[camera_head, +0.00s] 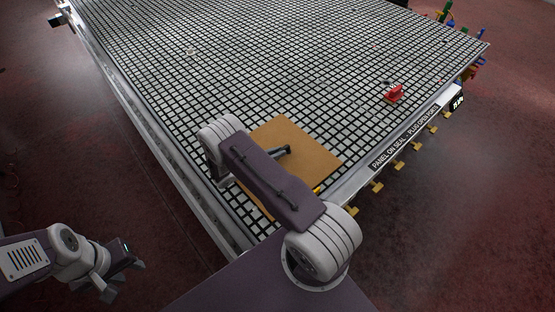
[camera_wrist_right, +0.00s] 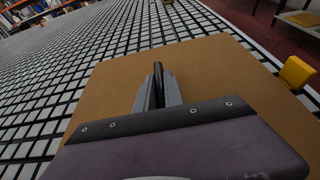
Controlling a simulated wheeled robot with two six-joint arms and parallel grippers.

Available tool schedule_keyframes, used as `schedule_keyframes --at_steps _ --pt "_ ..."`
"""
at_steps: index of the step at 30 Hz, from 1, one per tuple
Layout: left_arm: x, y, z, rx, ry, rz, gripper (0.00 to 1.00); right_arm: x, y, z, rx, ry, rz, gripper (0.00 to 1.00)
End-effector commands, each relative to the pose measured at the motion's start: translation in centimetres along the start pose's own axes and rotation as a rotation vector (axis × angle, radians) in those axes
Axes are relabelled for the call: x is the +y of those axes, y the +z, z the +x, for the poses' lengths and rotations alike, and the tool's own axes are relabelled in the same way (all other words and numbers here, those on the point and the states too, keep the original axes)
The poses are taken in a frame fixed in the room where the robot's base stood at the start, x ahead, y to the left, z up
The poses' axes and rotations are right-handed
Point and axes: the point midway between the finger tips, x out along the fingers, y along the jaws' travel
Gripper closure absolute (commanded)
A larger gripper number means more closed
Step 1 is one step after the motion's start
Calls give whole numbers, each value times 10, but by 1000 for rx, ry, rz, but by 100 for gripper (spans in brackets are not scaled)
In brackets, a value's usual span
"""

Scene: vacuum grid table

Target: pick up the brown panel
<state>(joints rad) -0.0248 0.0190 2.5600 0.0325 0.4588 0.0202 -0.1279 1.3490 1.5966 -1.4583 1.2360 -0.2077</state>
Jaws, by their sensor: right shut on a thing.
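The brown panel (camera_head: 311,150) is a flat square board on the near corner of the grid table. It also fills the middle of the right wrist view (camera_wrist_right: 225,75). My right gripper (camera_head: 284,152) reaches over the panel, and its arm hides part of it. In the right wrist view its two grey fingers (camera_wrist_right: 158,88) are shut on a dark upright bar, which looks like a handle on the panel. I cannot tell whether the panel touches the grid. My left gripper (camera_head: 122,277) is empty, fingers apart, off the table at lower left.
The grid table (camera_head: 240,50) stretches away, mostly clear. A red object (camera_head: 395,93) stands near its right edge. A yellow block (camera_wrist_right: 297,72) sits by the panel's edge. A label strip (camera_head: 405,135), a small display (camera_head: 457,101) and several brass fittings line the right side.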

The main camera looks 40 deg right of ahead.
Motion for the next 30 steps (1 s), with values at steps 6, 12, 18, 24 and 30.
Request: schedule_keyframes --at_steps 6,12,18,24,30 --pt "0 0 0 0 0 0 64 0 2 0 -3 0 2 100" --pt "0 0 0 0 0 0 64 1 5 -2 -3 1 3 100" --pt "0 0 4 0 0 0 64 1 23 -8 -3 2 4 100" --pt "0 1 8 0 0 0 64 -6 49 -7 -4 -2 2 100" --pt "0 1 12 0 0 0 64 -26 77 13 -3 -4 4 100"
